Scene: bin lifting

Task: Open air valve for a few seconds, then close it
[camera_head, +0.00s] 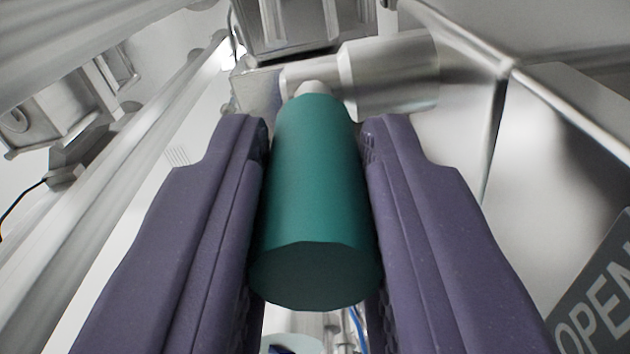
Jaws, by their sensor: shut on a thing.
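The air valve's green cylindrical handle (315,190) is in the middle of the head camera view, its flat end towards me. My gripper (314,135) has its two purple fingers on either side of the handle, shut on it, touching its left and right sides. Beyond the fingertips, the handle meets a pale stub that joins a grey metal valve body (390,75). A dark sign (600,300) with white letters reading "OPEN" is at the lower right, partly cut off by the frame edge.
A metal box-like unit (300,22) is above the valve at the top. Long metal rails (130,165) run diagonally on the left, with grey equipment (50,105) beyond them. A metal frame bar (570,110) and panels are on the right. A blue hose (357,328) shows below the handle.

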